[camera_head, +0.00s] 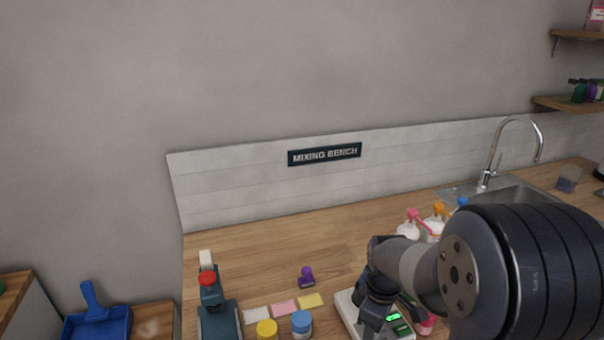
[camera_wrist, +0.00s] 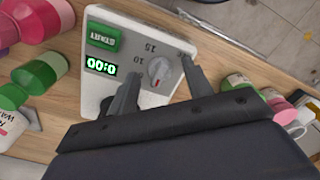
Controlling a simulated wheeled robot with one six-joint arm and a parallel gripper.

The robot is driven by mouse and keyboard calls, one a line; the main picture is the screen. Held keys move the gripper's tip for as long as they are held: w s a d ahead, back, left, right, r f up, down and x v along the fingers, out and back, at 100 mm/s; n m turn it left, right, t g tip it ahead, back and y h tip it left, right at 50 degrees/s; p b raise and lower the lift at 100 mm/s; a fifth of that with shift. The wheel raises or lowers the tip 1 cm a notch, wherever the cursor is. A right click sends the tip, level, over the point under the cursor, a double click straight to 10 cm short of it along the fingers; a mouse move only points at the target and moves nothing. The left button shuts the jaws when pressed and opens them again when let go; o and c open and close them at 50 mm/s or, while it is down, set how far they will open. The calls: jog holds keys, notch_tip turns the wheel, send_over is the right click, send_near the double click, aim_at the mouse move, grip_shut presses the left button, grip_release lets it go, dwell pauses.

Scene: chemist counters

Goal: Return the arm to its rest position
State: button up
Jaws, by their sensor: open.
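My arm (camera_head: 520,265) reaches in from the right over the wooden bench (camera_head: 250,255). My gripper (camera_wrist: 160,66) is open and empty in the wrist view. Its two fingers are over the face of a white timer box (camera_wrist: 97,118), one on each side of its grey dial. I cannot tell whether the fingers touch the box. The box has a green START button (camera_wrist: 103,38) and a lit green display. In the head view the same white box (camera_head: 346,311) is partly hidden behind my arm.
Left are a red-topped dark device (camera_head: 215,310), yellow (camera_head: 266,329) and blue (camera_head: 301,321) capped jars, and a purple item (camera_head: 307,276). The sink (camera_head: 515,190) is back right.

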jog(key=m, duration=0.7)
jog(key=shift+p, duration=0.3)
jog(key=m, duration=0.6)
jog(key=shift+m+p, duration=0.35)
jog(key=shift+m, duration=0.05)
